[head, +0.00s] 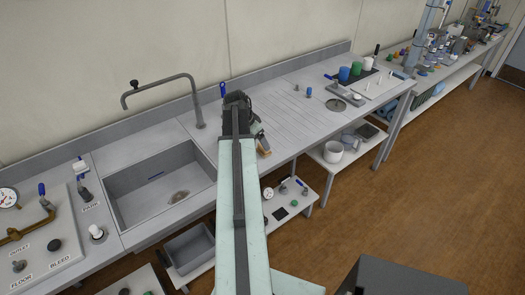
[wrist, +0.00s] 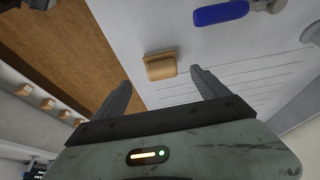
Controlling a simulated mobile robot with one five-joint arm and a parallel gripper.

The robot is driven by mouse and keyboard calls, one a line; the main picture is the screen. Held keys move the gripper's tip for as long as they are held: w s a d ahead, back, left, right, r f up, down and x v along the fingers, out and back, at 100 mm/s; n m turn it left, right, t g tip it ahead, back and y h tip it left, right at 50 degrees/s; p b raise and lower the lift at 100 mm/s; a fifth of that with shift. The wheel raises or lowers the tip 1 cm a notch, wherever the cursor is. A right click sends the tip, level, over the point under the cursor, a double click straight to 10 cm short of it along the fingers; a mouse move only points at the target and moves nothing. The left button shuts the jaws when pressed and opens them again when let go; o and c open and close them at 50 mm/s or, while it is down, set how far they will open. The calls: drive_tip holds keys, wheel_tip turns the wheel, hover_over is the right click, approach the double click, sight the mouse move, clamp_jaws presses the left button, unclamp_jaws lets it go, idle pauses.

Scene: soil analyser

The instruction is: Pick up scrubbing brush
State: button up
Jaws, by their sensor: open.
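The scrubbing brush appears to be the tan wooden block (wrist: 161,66) on the drainboard near the counter's front edge in the wrist view. It also shows as a small orange-tan piece (head: 264,152) just right of my arm in the head view. My gripper (wrist: 162,80) is open, with one dark finger on either side of the brush in the picture and nothing held. The wrist view does not show clearly how far the fingertips are from the brush. In the head view my arm hides part of the gripper and the counter around it.
The sink (head: 160,185) with its tall tap (head: 160,85) lies left of my arm. A blue lever (wrist: 222,13) is above the brush in the wrist view. Cups (head: 356,69) stand at the counter's right part. A lower shelf (head: 345,165) holds a white pot. Open wooden floor (head: 440,150) lies right.

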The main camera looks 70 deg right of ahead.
sight(260, 150)
drive_tip(key=shift+b+x, duration=0.55)
drive_tip(key=shift+x, duration=0.4)
drive_tip(key=shift+d+f+b, duration=0.15)
drive_tip(key=shift+f+b, duration=0.15)
drive_tip(key=shift+f, duration=0.05)
drive_tip(key=shift+s+r, duration=0.1)
drive_tip(key=shift+s, duration=0.05)
drive_tip(key=b+x, duration=0.4)
drive_tip(key=x, duration=0.1)
drive_tip(key=shift+w+d+b, duration=0.2)
drive_tip(key=shift+b, duration=0.2)
clamp_jaws()
